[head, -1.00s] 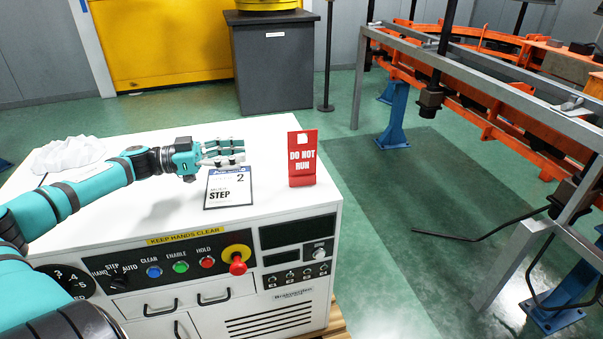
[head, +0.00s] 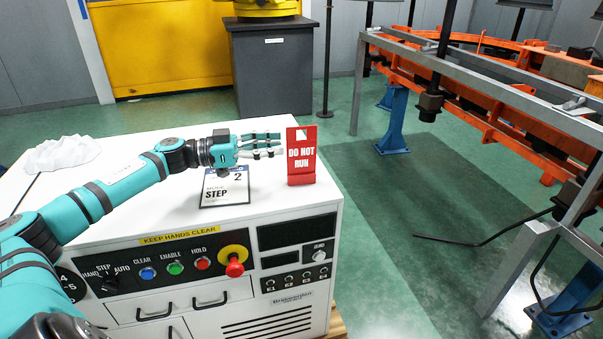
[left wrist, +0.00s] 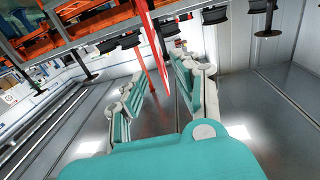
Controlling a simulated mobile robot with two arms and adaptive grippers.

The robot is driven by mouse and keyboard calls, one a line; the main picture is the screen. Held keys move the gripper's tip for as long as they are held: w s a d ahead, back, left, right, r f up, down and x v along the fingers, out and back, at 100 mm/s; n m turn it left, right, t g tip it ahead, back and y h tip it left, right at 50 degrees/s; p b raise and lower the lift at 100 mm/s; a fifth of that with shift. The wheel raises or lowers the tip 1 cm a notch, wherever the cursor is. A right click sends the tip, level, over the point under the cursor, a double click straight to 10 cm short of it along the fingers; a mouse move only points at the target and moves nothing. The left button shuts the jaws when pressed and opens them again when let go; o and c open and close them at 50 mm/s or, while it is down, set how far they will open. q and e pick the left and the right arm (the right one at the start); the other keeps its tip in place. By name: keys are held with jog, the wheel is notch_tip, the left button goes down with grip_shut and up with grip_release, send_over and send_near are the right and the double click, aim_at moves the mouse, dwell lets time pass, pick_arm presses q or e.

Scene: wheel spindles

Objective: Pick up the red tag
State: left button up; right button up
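The red tag (head: 302,160), marked "DO NOT RUN", stands upright near the right edge of the white cabinet's top (head: 150,180). My left gripper (head: 280,144) is open, with its fingertips pointing right and at the tag's left edge. I cannot tell from the head view whether they touch it. In the left wrist view the red tag (left wrist: 155,45) shows nearly edge-on, ahead of and in line with the gap between the two open fingers (left wrist: 160,75). Nothing is held. My right gripper is not in view.
A white crumpled cloth (head: 65,153) lies at the cabinet top's left. The front panel has a red stop button (head: 235,266). An orange conveyor with a grey frame (head: 480,75) stands at the right.

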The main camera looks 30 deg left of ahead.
aim_at(301, 142)
pick_arm(q)
jog(key=shift+x, duration=3.55)
jog(key=shift+r, duration=0.1)
jog(key=shift+c, duration=0.2)
grip_shut()
